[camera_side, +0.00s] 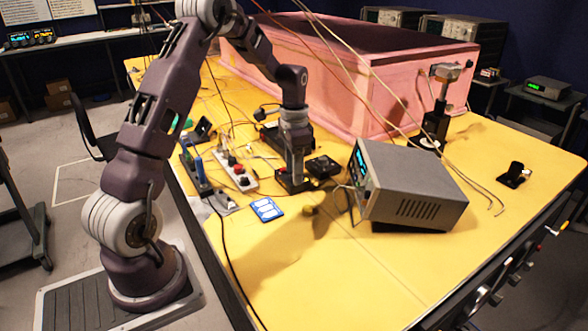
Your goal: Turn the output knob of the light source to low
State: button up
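The grey box-shaped instrument (418,188), likely the light source, stands on the yellow table. Its front panel, with a lit blue-green display (361,168), faces left and is seen at a steep angle. The output knob cannot be made out on it. My gripper (292,184) hangs down at the end of my arm, left of the front panel and apart from it. It is low over the table beside small black boxes. Its fingers are dark and small here, so I cannot tell whether they are open or shut.
A black box (323,167) lies between my gripper and the instrument. A power strip (236,174) and cables lie to the left, a blue-white card (266,209) in front. A pink foam enclosure (330,85) stands behind. The front table area (370,275) is clear.

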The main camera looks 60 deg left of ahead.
grip_shut()
jog(key=shift+n, duration=0.3)
jog(key=n, duration=0.9)
jog(key=shift+n, duration=0.3)
dwell(0.4)
jog(key=shift+o, duration=0.7)
grip_release()
